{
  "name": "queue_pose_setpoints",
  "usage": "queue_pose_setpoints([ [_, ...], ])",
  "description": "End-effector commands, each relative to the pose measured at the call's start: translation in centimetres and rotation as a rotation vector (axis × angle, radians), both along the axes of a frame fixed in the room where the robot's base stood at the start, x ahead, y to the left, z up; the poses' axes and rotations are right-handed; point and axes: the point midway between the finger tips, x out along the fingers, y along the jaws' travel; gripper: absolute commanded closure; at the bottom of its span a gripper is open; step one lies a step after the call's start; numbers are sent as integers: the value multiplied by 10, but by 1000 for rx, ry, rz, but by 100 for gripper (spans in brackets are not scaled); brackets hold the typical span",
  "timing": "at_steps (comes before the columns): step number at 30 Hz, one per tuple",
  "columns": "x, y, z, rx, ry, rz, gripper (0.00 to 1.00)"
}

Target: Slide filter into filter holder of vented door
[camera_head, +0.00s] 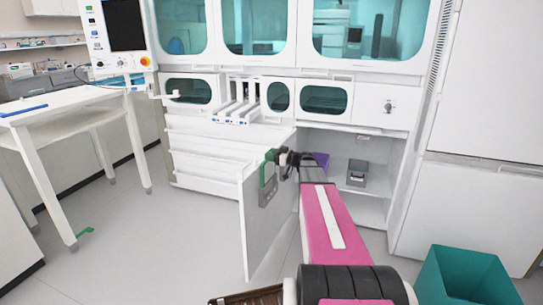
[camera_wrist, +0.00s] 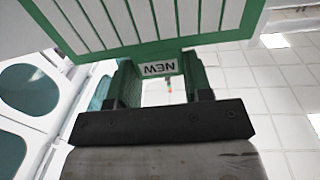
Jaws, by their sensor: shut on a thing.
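The vented door (camera_head: 257,232) of the white machine stands open, swung toward me. A dark grey filter holder (camera_head: 267,196) is on its face near the top free edge. The green-framed filter (camera_head: 267,170) is upright at the holder; how far it sits in it I cannot tell. My gripper (camera_head: 285,160) is right beside the filter, shut on it. In the wrist view, the filter (camera_wrist: 150,22) shows white pleats, a green frame and an upside-down "NEW" label. Green parts on either side of the label run down to my dark gripper (camera_wrist: 160,120).
Inside the open cabinet are a purple item (camera_head: 321,160) and a grey box (camera_head: 357,172) on a shelf. A teal bin (camera_head: 467,275) stands at front right. A white table (camera_head: 70,103) stands at left. The floor left of the door is mostly clear.

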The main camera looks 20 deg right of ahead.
Motion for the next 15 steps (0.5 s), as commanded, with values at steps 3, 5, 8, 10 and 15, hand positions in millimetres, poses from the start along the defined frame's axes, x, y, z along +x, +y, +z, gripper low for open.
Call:
queue_pose_setpoints([
  [3,0,0,0,0,0,0,90],
  [5,0,0,-1,0,0,0,90],
  [8,0,0,-3,0,0,0,90],
  [10,0,0,-5,0,0,0,90],
  [15,0,0,-11,0,0,0,90],
])
